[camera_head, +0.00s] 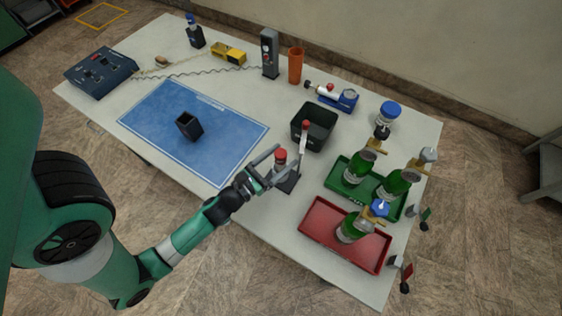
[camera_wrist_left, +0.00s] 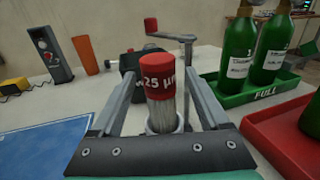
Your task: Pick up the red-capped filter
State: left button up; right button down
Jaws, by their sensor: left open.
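The red-capped filter (camera_head: 281,157) stands upright on a small dark base (camera_head: 288,184) near the table's front edge. In the left wrist view the filter (camera_wrist_left: 162,90) shows a red cap marked "25 µm" above a pale ribbed body. Its foot is in a light ring-shaped seat. My left gripper (camera_head: 287,158) is open, with one finger on each side of the filter; the left wrist view shows gaps between it and both fingers. My right gripper is not in view.
A grey post with a red-ended crank (camera_head: 304,135) rises just behind the filter. A black bin (camera_head: 314,127) stands behind it. Green (camera_head: 340,185) and red (camera_head: 318,235) trays with green bottles are to the right. A blue mat (camera_head: 165,125) lies left.

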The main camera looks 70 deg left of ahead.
pick_arm(q)
jog(key=shift+f, duration=0.1)
grip_shut()
dwell(0.3)
notch_tip(320, 180, up, 10)
jog(key=p, duration=0.9)
